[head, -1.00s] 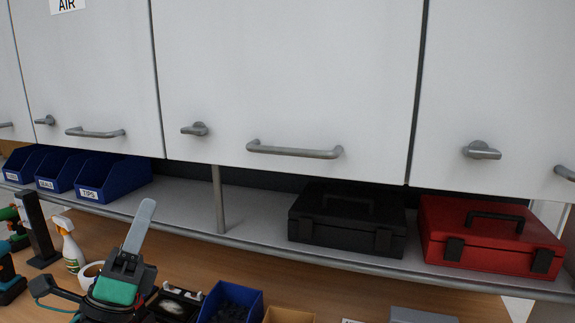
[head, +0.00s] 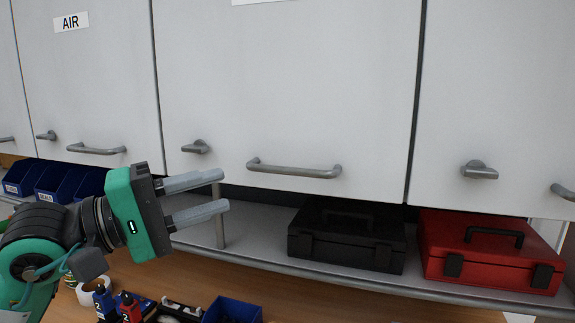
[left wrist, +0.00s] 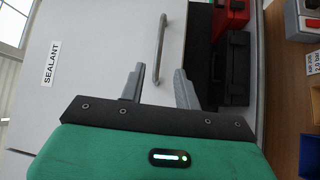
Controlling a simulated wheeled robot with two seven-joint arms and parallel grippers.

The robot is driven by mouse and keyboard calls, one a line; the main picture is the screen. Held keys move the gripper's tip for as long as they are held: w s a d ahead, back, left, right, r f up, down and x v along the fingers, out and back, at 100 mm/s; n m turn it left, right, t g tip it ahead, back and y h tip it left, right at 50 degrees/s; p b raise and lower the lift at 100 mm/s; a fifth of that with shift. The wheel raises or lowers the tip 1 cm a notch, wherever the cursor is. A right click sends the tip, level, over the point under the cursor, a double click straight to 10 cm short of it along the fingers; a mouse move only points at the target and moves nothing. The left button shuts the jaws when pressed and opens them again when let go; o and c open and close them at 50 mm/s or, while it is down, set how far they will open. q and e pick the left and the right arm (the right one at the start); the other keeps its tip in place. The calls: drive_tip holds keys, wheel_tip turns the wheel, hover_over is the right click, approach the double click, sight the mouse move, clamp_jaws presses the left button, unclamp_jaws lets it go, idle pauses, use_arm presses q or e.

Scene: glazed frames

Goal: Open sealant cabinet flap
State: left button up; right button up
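The white sealant flap (head: 290,80) is shut in the middle of the wall cabinet. Its SEALANT label (left wrist: 51,63) is readable in the left wrist view. The flap has a grey bar handle (head: 293,169) near its lower edge, also seen in the left wrist view (left wrist: 160,48), and a small grey turn latch (head: 196,147) to the handle's left. My left gripper (head: 223,192) is open and empty, below the latch, with its fingers pointing right. Its fingertips are left of the handle and slightly lower, apart from it. My right gripper is not in view.
A black case (head: 345,240) and a red case (head: 490,252) stand on the shelf (head: 262,222) under the flaps. A post (head: 218,225) is close behind the left fingers. Blue bins (head: 55,182) are at the left. The neighbouring AIR flap (head: 85,80) is shut.

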sight(283, 173)
use_arm(q)
drive_tip(key=p+x, duration=0.1)
drive_tip(key=x, duration=0.2)
drive_tip(key=p+x, duration=0.2)
drive_tip(key=x, duration=0.2)
drive_tip(key=p+x, duration=0.2)
drive_tip(key=x, duration=0.1)
drive_tip(key=shift+d+r, duration=0.3)
drive_tip(key=shift+r, duration=0.05)
drive_tip(key=shift+p+x, duration=0.35)
drive_tip(key=shift+x, duration=0.45)
drive_tip(key=shift+a+f, duration=0.1)
drive_tip(key=shift+f, duration=0.05)
clamp_jaws()
